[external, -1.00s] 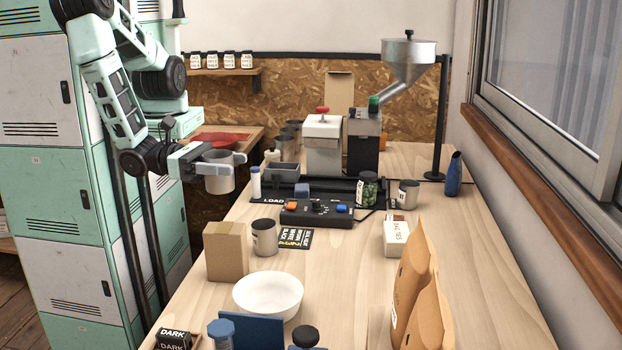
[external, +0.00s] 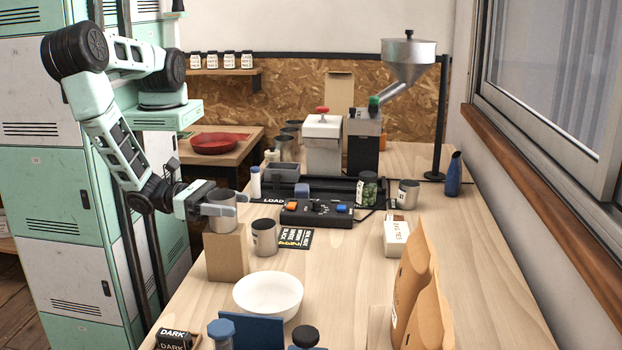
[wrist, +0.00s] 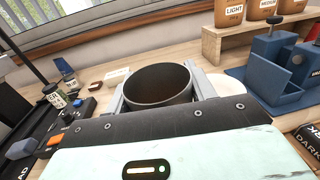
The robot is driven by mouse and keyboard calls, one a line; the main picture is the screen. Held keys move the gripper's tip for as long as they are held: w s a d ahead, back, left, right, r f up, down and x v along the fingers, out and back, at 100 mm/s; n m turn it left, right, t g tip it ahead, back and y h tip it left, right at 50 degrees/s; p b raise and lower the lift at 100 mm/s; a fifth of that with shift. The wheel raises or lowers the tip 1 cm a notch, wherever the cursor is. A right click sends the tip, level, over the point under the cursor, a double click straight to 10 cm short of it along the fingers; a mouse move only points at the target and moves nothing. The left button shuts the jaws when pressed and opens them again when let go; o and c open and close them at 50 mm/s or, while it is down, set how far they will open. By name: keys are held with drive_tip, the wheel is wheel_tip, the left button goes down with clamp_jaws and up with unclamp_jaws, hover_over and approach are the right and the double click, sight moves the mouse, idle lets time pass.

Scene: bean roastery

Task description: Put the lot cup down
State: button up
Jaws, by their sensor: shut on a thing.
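My gripper (external: 222,207) is shut on a grey metal cup, the lot cup (external: 222,220). It holds the cup upright at the left side of the bench, in front of or above the cardboard box (external: 226,265) in the external view. The wrist view shows the cup (wrist: 158,84) between the two fingers (wrist: 160,92), and its inside looks dark and empty. I cannot tell whether the cup's bottom touches anything. A second grey cup with a label (external: 264,238) stands on the bench just right of the held cup.
A white bowl (external: 268,293) stands nearer the camera. A dark card with lettering (external: 295,238) lies beside the second cup, and the control box (external: 318,214) is behind it. Paper bags (external: 415,285) and a small white box (external: 396,235) stand at the right.

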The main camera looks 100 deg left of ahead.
drive_tip(key=shift+f, duration=0.15)
drive_tip(key=o, duration=1)
drive_tip(key=shift+o, duration=0.2)
drive_tip(key=shift+s+r, duration=0.1)
drive_tip(key=shift+r, duration=0.1)
drive_tip(key=s+a+b, duration=0.1)
drive_tip(key=s+b, duration=0.4)
drive_tip(key=s, duration=0.6)
drive_tip(key=shift+s+a, duration=0.2)
drive_tip(key=shift+s, duration=0.2)
